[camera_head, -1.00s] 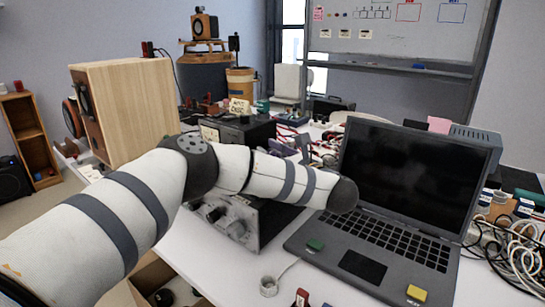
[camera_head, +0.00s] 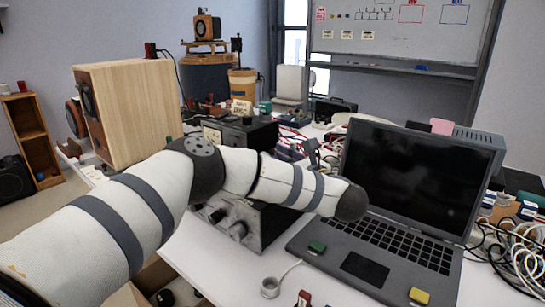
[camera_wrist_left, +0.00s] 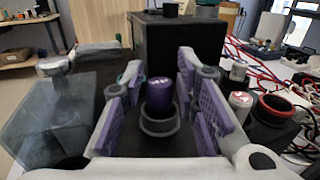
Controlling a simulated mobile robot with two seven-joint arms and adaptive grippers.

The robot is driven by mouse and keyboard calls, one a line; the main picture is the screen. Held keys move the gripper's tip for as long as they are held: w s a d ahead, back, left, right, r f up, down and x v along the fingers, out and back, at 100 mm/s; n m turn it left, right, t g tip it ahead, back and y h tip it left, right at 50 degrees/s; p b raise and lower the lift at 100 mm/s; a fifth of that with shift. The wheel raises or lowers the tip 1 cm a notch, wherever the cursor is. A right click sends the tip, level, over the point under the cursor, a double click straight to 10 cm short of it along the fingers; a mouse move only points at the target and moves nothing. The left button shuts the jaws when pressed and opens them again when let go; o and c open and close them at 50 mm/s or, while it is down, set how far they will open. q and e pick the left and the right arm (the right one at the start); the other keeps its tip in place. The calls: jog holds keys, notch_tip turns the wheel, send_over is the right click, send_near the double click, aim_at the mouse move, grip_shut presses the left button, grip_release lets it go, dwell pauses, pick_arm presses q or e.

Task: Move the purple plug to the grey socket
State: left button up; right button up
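In the left wrist view, the purple plug (camera_wrist_left: 159,90) is a short upright cylinder with pale marks on top. It is between the fingers of my left gripper (camera_wrist_left: 160,86), which are apart, with gaps on both sides. A dark grey ring-shaped piece (camera_wrist_left: 160,127), which looks like the grey socket, is just nearer the camera. It hides the plug's lower end, so I cannot tell whether the plug is in it or behind it. In the head view, my left gripper (camera_head: 312,152) is mostly hidden behind my forearm, and I cannot make out the plug. My right gripper is not in view.
An open laptop (camera_head: 408,175) stands right of my left arm. A black amplifier box (camera_head: 250,225) is under the arm, and a wooden speaker (camera_head: 125,110) is to the left. Red cables, pale jars (camera_wrist_left: 240,103) and a red-rimmed cup (camera_wrist_left: 275,105) crowd the gripper's right.

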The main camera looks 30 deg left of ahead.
pick_arm(q)
jog(key=p+v, duration=0.3)
jog(key=v, duration=0.7)
jog(key=shift+d, duration=0.2)
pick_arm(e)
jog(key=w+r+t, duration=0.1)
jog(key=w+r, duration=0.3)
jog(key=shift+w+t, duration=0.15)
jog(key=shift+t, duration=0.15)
